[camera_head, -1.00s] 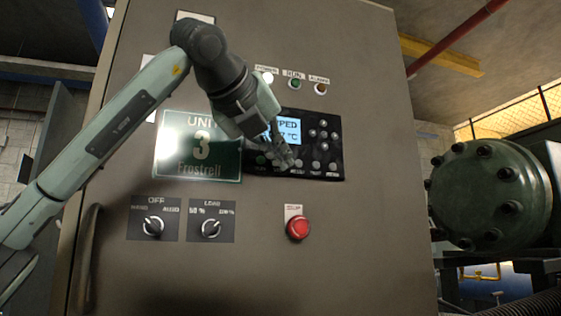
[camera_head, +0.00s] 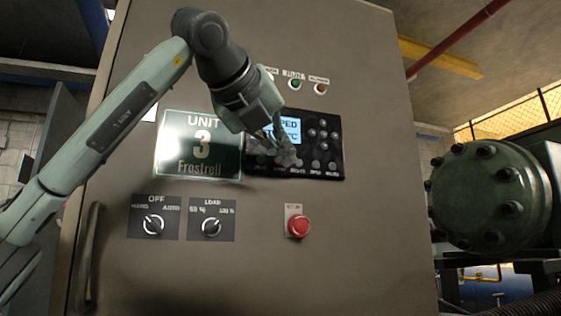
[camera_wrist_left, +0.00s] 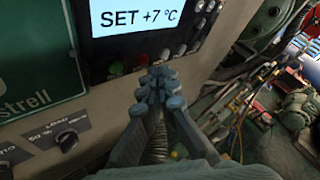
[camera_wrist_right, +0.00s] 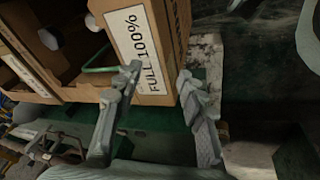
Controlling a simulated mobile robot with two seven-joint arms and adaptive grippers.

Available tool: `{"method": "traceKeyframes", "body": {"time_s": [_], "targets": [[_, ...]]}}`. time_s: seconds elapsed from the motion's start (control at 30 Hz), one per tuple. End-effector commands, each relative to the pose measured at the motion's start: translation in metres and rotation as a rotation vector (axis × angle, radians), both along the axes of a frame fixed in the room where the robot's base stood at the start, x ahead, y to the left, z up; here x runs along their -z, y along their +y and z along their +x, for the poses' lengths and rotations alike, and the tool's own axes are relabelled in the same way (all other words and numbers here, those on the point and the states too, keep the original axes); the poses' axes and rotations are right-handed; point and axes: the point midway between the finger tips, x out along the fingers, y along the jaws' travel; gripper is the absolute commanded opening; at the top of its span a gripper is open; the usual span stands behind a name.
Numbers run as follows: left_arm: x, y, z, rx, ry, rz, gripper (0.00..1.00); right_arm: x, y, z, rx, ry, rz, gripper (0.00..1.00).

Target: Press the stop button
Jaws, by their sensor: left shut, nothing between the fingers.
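The control panel (camera_head: 335,150) on the grey cabinet has a lit display (camera_head: 291,128) ending in "PED" and a row of small buttons below it. My left gripper (camera_head: 286,154) is shut and empty, its tips in front of that row and covering part of it. In the left wrist view the shut fingertips (camera_wrist_left: 158,88) are just below the display (camera_wrist_left: 150,18), which reads "SET +7 °C". A small red button (camera_wrist_left: 143,59) shows beside the tips; contact cannot be told. A large red push button (camera_head: 298,226) sits lower on the cabinet. My right gripper (camera_wrist_right: 157,83) is open and empty.
Two rotary switches (camera_head: 153,225) (camera_head: 211,227) and a green "UNIT 3" sign (camera_head: 198,146) are on the cabinet. A flanged green vessel (camera_head: 485,197) stands right. A brown box with a "FULL 100%" label (camera_wrist_right: 140,45) is near my right gripper.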

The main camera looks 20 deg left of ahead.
Motion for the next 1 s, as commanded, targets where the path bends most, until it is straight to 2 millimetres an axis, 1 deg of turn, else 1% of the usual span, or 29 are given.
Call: {"method": "traceKeyframes", "body": {"time_s": [0.17,0.57,1.0], "targets": [[0.001,-0.007,-0.008,0.003,-0.002,0.001,0.00,0.005,0.000,0.000,0.000,0.000,0.000,0.40],[0.001,-0.027,-0.040,0.001,-0.001,0.001,0.00,0.016,0.000,0.000,0.000,0.001,0.000,0.40],[0.001,-0.028,-0.041,0.000,0.000,0.000,0.00,0.018,0.001,-0.002,-0.001,0.007,0.004,0.40]]}}
